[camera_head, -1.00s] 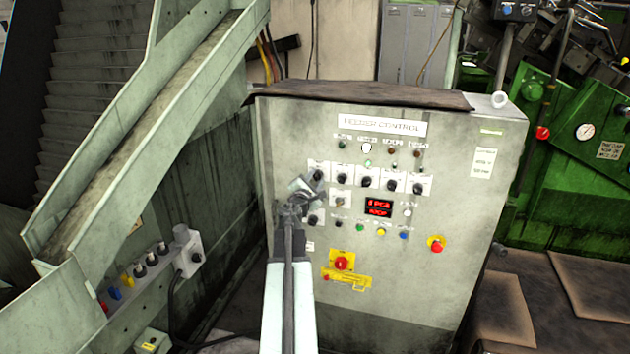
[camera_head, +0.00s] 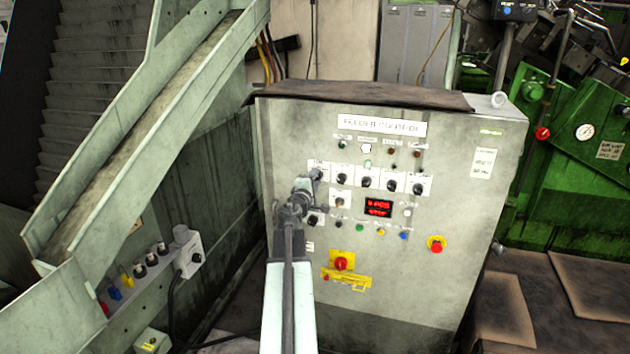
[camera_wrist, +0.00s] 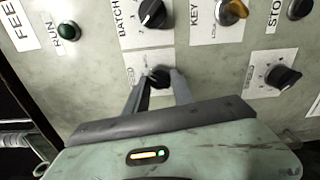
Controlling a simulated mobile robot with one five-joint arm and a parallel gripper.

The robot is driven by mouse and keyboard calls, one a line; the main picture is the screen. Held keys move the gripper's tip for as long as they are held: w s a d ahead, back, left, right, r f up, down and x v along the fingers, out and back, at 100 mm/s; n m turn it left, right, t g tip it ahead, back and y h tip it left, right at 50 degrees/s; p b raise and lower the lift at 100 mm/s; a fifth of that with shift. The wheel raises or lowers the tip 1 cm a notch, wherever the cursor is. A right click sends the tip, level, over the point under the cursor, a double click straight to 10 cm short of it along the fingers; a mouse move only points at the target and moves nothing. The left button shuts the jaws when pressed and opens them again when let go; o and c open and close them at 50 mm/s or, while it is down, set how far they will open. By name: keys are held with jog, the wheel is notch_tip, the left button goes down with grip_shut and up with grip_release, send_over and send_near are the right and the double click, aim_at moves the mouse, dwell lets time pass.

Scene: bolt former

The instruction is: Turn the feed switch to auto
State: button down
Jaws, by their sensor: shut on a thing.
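The black knob (camera_wrist: 158,77) on a white label plate sits between my gripper's two fingers in the wrist view. My gripper (camera_wrist: 160,88) is shut on it. Most of the plate's lettering is faint and the knob's pointing direction is hard to tell. In the head view this is the leftmost knob (camera_head: 317,174) of the upper row on the grey feeder control panel (camera_head: 460,285). My gripper (camera_head: 310,184) reaches it from below left and hides part of its plate.
The panel has a red display (camera_head: 378,208), a red stop button (camera_head: 436,244) and a red rotary switch with yellow plate (camera_head: 341,261). A sloping conveyor (camera_head: 150,120) stands left.

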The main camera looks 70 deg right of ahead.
jog(key=shift+m, duration=0.7)
jog(key=c, duration=1.1)
grip_release()
jog(key=shift+s, duration=0.1)
jog(key=shift+o, duration=0.2)
jog(key=a, duration=0.7)
jog(key=shift+s+a, duration=0.2)
jog(key=shift+a, duration=0.2)
jog(key=shift+w, duration=0.1)
